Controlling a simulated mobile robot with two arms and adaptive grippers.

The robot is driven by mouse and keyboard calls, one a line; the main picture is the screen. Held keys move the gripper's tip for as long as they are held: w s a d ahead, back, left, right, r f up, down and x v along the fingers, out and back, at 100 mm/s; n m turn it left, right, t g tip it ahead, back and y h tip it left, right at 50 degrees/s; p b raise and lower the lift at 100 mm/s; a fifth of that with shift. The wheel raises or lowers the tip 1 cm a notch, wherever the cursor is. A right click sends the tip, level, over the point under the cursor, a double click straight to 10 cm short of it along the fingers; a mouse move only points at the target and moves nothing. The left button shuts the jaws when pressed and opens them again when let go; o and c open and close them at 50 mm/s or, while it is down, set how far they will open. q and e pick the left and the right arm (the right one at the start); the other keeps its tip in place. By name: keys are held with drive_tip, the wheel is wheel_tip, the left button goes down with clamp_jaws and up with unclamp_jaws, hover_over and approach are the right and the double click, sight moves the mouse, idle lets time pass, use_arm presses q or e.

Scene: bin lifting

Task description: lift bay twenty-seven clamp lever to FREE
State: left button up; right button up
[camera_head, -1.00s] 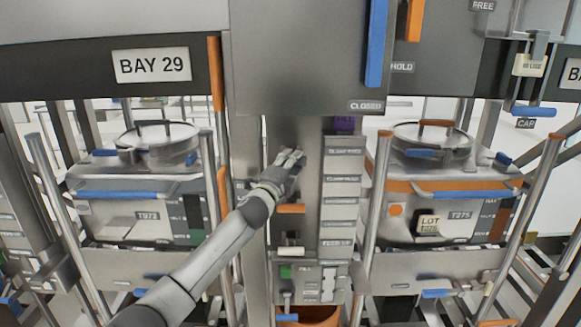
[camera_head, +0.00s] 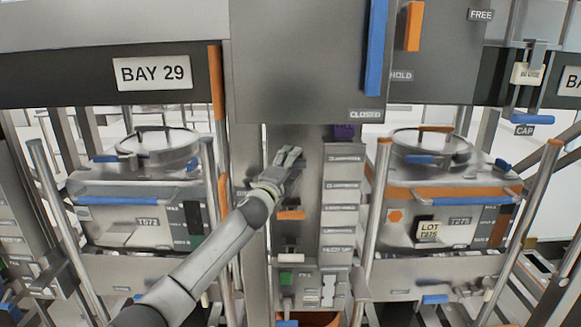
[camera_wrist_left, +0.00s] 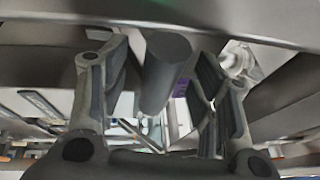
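A panel (camera_head: 300,60) at top centre carries a long upright blue bar (camera_head: 376,48) and a shorter orange bar (camera_head: 413,27). Labels FREE (camera_head: 481,15), HOLD (camera_head: 401,76) and CLOSED (camera_head: 366,114) stand near them. I cannot tell which part is the bay twenty-seven clamp lever; no bay 27 sign is readable. My left gripper (camera_head: 288,155) is below the panel, in front of the grey column. In the left wrist view its fingers (camera_wrist_left: 163,100) are spread, with a grey cylinder (camera_wrist_left: 164,75) between or behind them; contact cannot be told. My right gripper is not in view.
A BAY 29 sign (camera_head: 152,73) is at upper left; another sign (camera_head: 571,77) is cut off at the right edge. Lidded bins stand left (camera_head: 140,205) and right (camera_head: 450,205) behind upright posts. A labelled strip (camera_head: 341,205) is right of my arm.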

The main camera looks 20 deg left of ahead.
use_arm(q)
drive_tip(key=shift+w+a+r, duration=0.1)
drive_tip(key=shift+r, duration=0.25)
drive_tip(key=shift+s+f, duration=0.35)
drive_tip(key=s+a+f, duration=0.1)
drive_tip(key=s+f, duration=0.1)
drive_tip(key=s, duration=0.9)
drive_tip(key=shift+a, duration=0.2)
idle(0.3)
